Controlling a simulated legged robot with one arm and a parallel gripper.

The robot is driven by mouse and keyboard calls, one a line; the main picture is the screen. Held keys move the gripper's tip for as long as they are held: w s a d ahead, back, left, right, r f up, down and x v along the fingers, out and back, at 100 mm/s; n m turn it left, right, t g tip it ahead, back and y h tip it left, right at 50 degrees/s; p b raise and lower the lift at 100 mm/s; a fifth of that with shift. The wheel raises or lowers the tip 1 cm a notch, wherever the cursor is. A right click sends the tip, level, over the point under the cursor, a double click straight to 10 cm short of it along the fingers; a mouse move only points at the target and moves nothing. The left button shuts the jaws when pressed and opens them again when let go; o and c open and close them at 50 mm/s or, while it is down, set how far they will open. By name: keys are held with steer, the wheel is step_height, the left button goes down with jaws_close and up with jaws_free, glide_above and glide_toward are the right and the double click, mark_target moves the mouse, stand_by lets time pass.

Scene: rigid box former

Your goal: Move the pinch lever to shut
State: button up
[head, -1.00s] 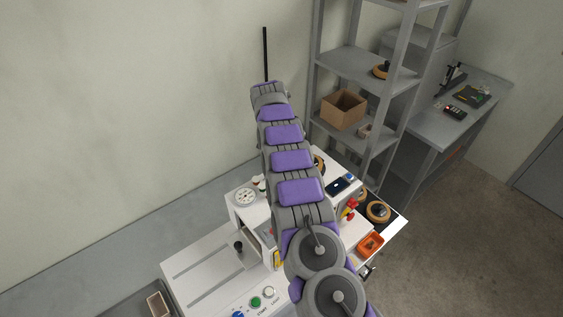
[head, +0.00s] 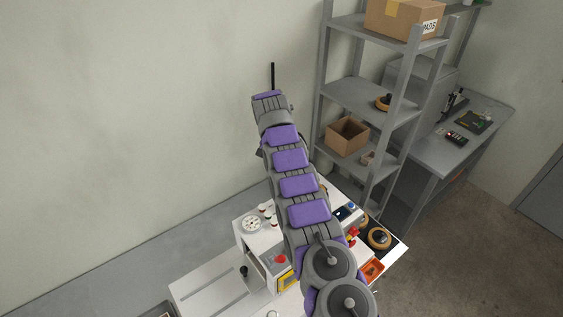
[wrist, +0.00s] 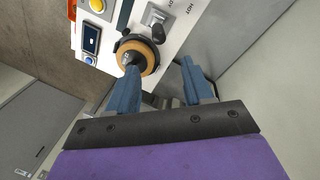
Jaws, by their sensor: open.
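In the wrist view my gripper (wrist: 159,67) is open, with its two blue fingers apart and nothing between them. A small grey lever on a square plate (wrist: 157,17) sits on the white machine panel beyond the fingertips, near the letters HOT. It looks like the pinch lever, but I cannot be sure or read its setting. A short black-ended piece (wrist: 158,34) shows just below the plate. A tan and black spool (wrist: 137,58) stands close by the left fingertip; I cannot tell if they touch. In the head view my arm hides the gripper and this lever.
The white machine (head: 205,285) carries a gauge (head: 250,224), a red button (head: 281,259) and a red knob (head: 352,232). Another spool (head: 379,237) and an orange tray (head: 371,268) lie at its right. A grey shelf rack (head: 350,88) stands behind, close to the arm.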

steer(key=shift+w+a+r+p, duration=0.1)
steer(key=shift+a+r+p, duration=0.05)
steer(key=shift+r+p, duration=0.65)
steer(key=shift+a+r+p, duration=0.1)
steer(key=shift+r+p, duration=0.55)
steer(key=shift+p, duration=0.2)
steer(key=shift+c, duration=0.5)
